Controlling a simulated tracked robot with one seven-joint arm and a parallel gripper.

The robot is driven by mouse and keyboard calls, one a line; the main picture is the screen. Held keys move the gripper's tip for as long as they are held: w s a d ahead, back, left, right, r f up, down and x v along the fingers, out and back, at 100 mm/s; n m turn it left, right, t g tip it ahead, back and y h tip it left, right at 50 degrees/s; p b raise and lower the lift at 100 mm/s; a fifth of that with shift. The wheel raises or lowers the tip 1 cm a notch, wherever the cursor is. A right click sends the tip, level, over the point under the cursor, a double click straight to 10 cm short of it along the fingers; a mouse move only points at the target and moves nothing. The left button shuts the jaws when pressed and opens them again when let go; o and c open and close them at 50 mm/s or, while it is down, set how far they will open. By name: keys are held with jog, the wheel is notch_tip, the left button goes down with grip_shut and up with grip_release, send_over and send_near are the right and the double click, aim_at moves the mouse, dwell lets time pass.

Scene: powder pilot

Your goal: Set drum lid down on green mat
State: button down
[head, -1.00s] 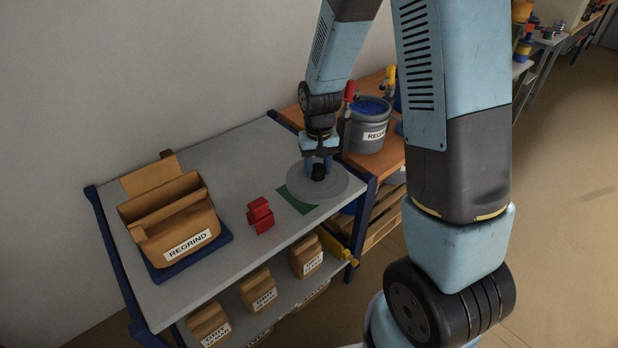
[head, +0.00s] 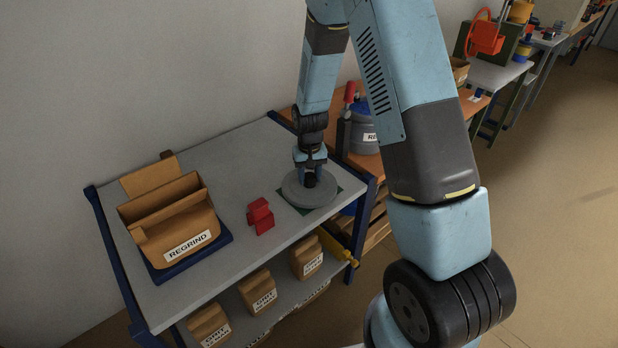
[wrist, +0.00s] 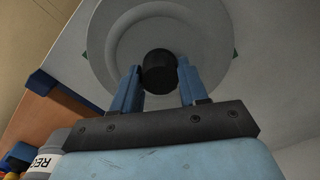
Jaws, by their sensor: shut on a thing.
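The drum lid (head: 296,192) is a round grey disc with a black knob (wrist: 159,72). It lies level over the green mat (head: 336,190), and only small corners of the mat show around its rim. I cannot tell whether the lid touches the mat or hangs just above it. My gripper (head: 311,178) is above the lid, pointing down, with its blue fingers shut on the black knob. The wrist view shows one finger on each side of the knob, and green corners (wrist: 235,55) past the lid's edge.
A red block-like object (head: 260,216) stands left of the mat. An open brown REGRIND box (head: 180,235) sits on a blue base at the table's left. A grey REGRIND drum (head: 362,138) stands on the wooden bench to the right, partly hidden by my arm. Bags fill the lower shelf.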

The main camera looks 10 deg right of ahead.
jog(key=shift+f, duration=0.45)
jog(key=shift+f, duration=0.1)
jog(key=c, duration=0.6)
grip_release()
